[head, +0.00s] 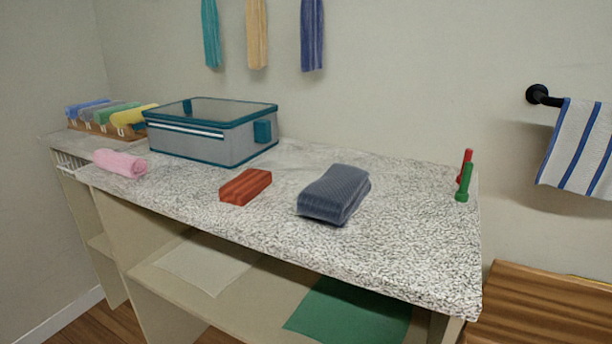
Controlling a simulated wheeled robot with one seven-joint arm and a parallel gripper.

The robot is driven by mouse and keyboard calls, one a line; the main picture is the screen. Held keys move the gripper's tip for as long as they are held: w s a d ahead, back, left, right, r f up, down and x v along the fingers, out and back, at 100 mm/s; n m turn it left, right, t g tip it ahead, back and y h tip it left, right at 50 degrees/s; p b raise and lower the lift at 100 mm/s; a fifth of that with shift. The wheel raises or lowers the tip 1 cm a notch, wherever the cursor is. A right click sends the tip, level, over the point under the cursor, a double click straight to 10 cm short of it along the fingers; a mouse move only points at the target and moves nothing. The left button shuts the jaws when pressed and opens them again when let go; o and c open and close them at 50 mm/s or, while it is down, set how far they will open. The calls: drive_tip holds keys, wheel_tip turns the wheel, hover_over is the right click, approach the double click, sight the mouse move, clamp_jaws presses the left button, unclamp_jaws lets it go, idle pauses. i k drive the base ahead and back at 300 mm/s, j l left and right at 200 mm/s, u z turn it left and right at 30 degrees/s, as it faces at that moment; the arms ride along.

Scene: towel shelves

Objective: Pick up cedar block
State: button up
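The cedar block (246,187) is a reddish-brown, grooved rectangular block. It lies flat on the speckled countertop (410,245), near the front edge and left of the middle. A folded dark blue-grey towel (335,193) lies to its right, with a gap of bare counter between them. A grey and teal storage box (212,130) stands behind it to the left. My gripper is not in the head view.
A rolled pink towel (119,163) lies at the counter's left. Towels hang on the wall. Shelves below hold a green mat (350,312).

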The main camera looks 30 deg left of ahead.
sight(241, 190)
drive_tip(key=u, duration=1.9)
